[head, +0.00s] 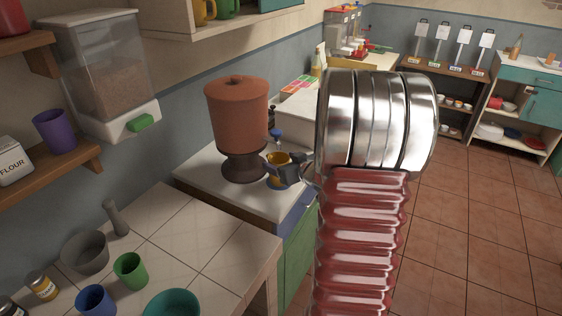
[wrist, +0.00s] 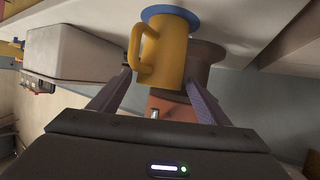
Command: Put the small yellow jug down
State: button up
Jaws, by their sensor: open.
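The small yellow jug (head: 276,158) is at the front of the far counter, partly hidden by my gripper. In the wrist view, which is upside down, the yellow jug (wrist: 172,48) stands upright on a blue disc (wrist: 171,13), its handle toward the left. My gripper (head: 284,168) is at the jug. In the wrist view my gripper (wrist: 160,82) has its fingers apart, one on each side of the jug; I cannot tell whether either touches it.
A terracotta dispenser (head: 236,112) on a dark stand (head: 243,167) is close behind the jug. A white box (wrist: 75,50) is beside it. The counter's front edge (head: 290,212) is close. The near tiled counter holds a green cup (head: 130,270) and a grey mortar (head: 85,252).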

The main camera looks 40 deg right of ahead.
jog(key=v, duration=1)
jog(key=shift+s, duration=0.3)
jog(key=shift+a+r, duration=0.1)
jog(key=a+r+g+h, duration=0.3)
jog(key=a+r, duration=0.5)
jog(key=a, duration=0.2)
jog(key=s+a+g+y, duration=0.1)
jog(key=s+a, duration=0.3)
jog(key=a, duration=0.4)
jog(key=s+a+f+n+g+y, duration=0.1)
jog(key=s+a+g+y, duration=0.1)
jog(key=s+a, duration=0.3)
jog(key=s+a+f+g+y, duration=0.1)
jog(key=s+a, duration=0.4)
jog(key=a, duration=0.6)
jog(key=shift+a+n+g+y, duration=0.3)
jog(key=shift+a+n+y, duration=0.1)
jog(key=shift+y, duration=0.4)
